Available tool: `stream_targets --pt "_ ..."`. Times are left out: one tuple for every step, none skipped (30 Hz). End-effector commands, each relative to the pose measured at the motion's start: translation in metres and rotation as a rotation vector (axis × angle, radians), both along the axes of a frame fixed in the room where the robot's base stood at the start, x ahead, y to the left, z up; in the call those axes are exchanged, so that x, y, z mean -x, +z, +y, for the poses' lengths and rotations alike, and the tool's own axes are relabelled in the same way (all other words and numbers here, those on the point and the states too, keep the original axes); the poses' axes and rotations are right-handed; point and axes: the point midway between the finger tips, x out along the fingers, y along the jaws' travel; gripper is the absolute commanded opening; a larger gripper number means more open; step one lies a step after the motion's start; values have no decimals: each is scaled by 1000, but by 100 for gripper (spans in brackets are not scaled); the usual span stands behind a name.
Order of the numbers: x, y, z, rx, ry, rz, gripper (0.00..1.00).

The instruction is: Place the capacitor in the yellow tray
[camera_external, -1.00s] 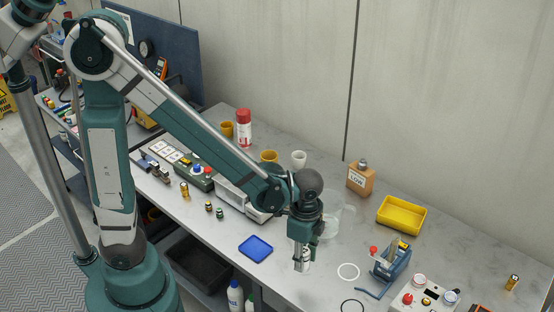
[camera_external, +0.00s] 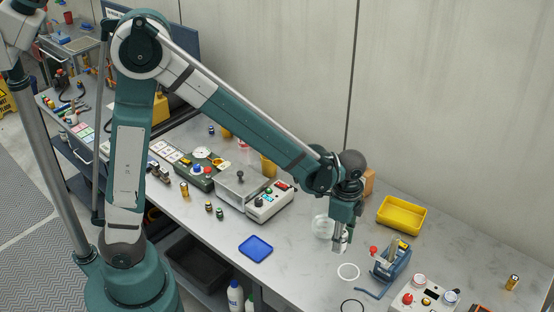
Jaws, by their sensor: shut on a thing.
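My gripper (camera_external: 341,242) hangs pointing down over the right half of the bench. It is shut on a small pale silvery cylinder (camera_external: 339,246), which I take to be the capacitor; the fingers cover much of it. It appears to be held above the bench. The yellow tray (camera_external: 403,229) lies flat on the bench to the right of my gripper, near the wall. The visible inside of the tray looks empty.
A clear round container (camera_external: 323,227) stands just left of my gripper. A blue tray (camera_external: 256,248) lies left. A tan bottle (camera_external: 369,183) is partly hidden behind my arm.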

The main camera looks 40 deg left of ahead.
Motion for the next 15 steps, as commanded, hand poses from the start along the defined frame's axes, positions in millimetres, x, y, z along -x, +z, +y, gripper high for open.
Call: stream_targets --pt "-14 1 -5 0 -1 0 12" --pt "-22 2 -7 0 -2 0 12" --pt "-32 3 -11 0 -4 0 12" --pt "-39 4 -13 0 -5 0 12" --pt "-46 4 -15 0 -7 0 12" --pt "-56 5 -18 0 -9 0 12" --pt "-64 5 -20 0 -10 0 12" --pt "-71 6 -22 0 -11 0 12" --pt "-81 6 -25 0 -13 0 12" --pt "-88 6 -27 0 -15 0 12" --pt "-96 6 -29 0 -17 0 12" --pt "-106 7 -31 0 -19 0 12" --pt "-113 7 -33 0 -20 0 12" --pt "-121 7 -34 0 -20 0 12" --pt "-131 7 -36 0 -22 0 12"
